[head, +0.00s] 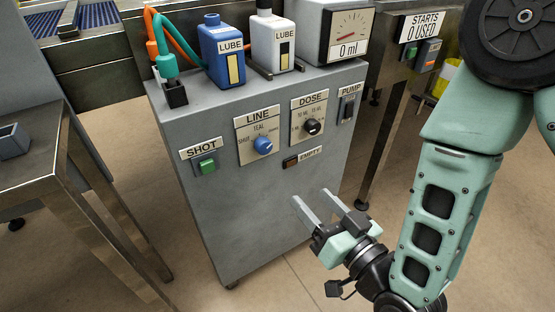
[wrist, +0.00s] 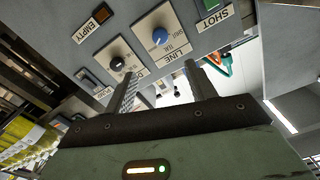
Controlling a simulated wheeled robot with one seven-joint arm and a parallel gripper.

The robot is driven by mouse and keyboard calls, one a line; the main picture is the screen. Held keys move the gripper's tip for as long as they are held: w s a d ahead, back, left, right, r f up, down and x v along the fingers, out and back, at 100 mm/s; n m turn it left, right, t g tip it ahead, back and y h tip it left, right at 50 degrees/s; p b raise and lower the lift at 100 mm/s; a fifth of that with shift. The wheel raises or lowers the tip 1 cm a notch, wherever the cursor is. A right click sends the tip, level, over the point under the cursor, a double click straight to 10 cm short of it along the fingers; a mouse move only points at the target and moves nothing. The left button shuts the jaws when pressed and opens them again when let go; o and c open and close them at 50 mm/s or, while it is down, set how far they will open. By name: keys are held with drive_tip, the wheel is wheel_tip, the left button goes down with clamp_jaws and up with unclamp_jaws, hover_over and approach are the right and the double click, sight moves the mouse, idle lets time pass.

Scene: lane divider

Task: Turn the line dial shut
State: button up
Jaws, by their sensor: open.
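The blue LINE dial (head: 263,145) sits on a pale plate on the front of a grey cabinet (head: 240,225). The plate carries several position words around the dial, too small to read surely. The dial also shows in the wrist view (wrist: 159,37), upside down, ahead of the fingers. My gripper (head: 314,200) is open and empty. It is in front of the cabinet, lower and to the right of the dial, and apart from it. The fingers also show in the wrist view (wrist: 160,85).
A black DOSE dial (head: 312,127) is right of the LINE dial. A green SHOT button (head: 207,166), an EMPTY button (head: 290,162) and a PUMP switch (head: 346,110) are nearby.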

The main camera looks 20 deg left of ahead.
drive_tip(key=shift+b+x, duration=1.15)
drive_tip(key=shift+b, duration=2.35)
drive_tip(key=b, duration=0.1)
approach(266, 149)
drive_tip(key=x, duration=0.8)
drive_tip(key=shift+w+a, duration=0.15)
drive_tip(key=shift+a, duration=0.05)
drive_tip(key=c, duration=1)
